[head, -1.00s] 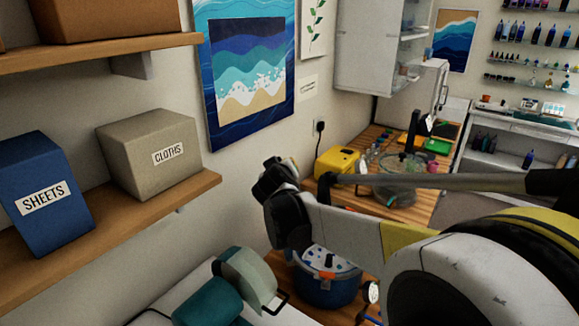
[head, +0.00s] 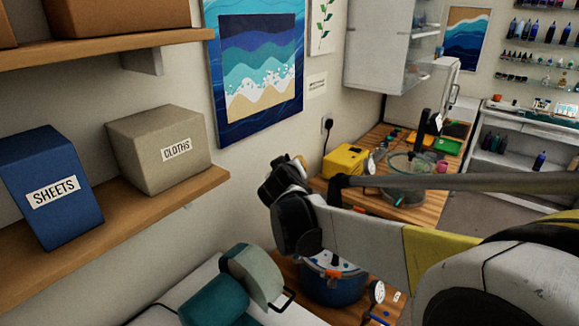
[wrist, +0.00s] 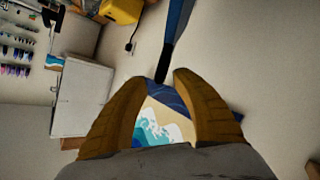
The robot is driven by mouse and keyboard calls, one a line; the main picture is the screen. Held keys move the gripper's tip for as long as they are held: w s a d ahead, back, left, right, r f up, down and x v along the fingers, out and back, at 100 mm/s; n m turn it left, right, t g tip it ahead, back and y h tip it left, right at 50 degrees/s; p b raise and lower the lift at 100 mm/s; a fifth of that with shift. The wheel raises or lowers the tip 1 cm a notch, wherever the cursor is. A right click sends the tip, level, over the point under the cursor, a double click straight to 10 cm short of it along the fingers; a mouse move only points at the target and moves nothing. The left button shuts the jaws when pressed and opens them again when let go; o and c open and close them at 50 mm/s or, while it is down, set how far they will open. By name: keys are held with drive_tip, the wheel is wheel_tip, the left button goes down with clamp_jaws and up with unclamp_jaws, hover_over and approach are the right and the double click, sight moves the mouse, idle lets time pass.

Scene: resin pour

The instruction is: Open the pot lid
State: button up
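A blue pot (head: 333,286) with orange clamps and a pale speckled top stands at the lower middle of the head view. My arm hides part of its top. I cannot see the lid's edge clearly, nor tell whether it is fastened. My gripper shows in the wrist view (wrist: 163,82) with its two brown fingers apart and nothing held between them. In the head view the end of my arm is above the pot and away from it, near the wall. The pot does not show in the wrist view.
A teal and pale-green machine (head: 220,295) stands just left of the pot. A gauge (head: 377,291) is at its right. A clear round vessel (head: 408,175) and a yellow box (head: 345,160) are farther back. A shelf (head: 200,190) with boxes juts out at left.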

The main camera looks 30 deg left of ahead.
drive_tip(key=v, duration=0.9)
drive_tip(key=shift+s+d, duration=0.2)
drive_tip(key=shift+s, duration=0.05)
